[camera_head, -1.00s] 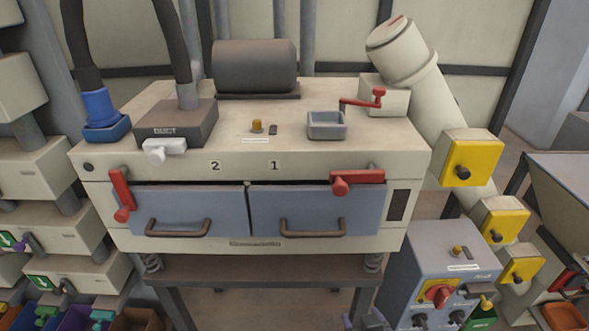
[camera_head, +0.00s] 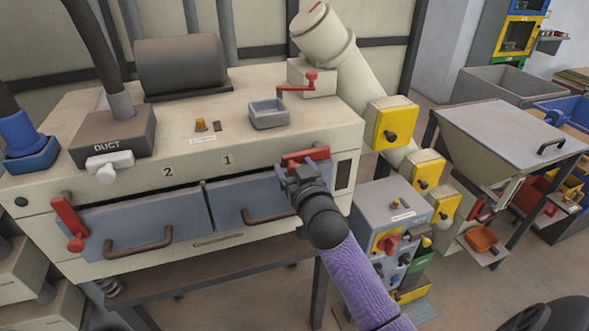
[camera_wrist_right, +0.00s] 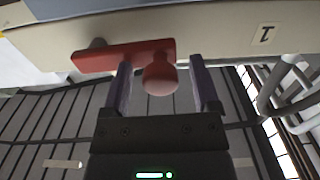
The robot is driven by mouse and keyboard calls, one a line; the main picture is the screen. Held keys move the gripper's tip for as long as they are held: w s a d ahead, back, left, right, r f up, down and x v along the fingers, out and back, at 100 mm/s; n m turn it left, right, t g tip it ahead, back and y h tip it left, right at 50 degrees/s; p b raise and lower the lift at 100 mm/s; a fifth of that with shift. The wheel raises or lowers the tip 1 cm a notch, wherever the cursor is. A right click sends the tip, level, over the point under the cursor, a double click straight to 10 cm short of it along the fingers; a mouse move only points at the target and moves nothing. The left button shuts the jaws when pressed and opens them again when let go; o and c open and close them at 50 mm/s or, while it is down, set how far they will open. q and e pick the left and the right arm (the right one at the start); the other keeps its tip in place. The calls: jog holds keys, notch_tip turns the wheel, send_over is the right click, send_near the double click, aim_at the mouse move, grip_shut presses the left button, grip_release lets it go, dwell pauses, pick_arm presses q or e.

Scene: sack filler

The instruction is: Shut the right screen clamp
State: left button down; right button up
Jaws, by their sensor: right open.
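The right screen clamp (camera_head: 313,153) is a red lever lying about level above the right blue-grey drawer front (camera_head: 238,197). In the wrist view its red bar (camera_wrist_right: 110,57) runs left from a round red knob (camera_wrist_right: 160,79). My right gripper (camera_head: 294,172) is at the clamp's left end and partly hides it. In the wrist view the right gripper (camera_wrist_right: 160,70) is open, with its purple fingers on either side of the knob and gaps showing. The left clamp (camera_head: 69,222) is a red lever hanging steeply down. My left gripper is not in view.
A grey tray (camera_head: 268,114) and a red crank (camera_head: 297,83) are on the machine top. Yellow boxes (camera_head: 391,124) and a grey control box (camera_head: 392,215) stand to the right. A hopper table (camera_head: 505,135) stands further right.

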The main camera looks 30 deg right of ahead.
grip_shut()
dwell(0.5)
dwell(0.3)
dwell(0.4)
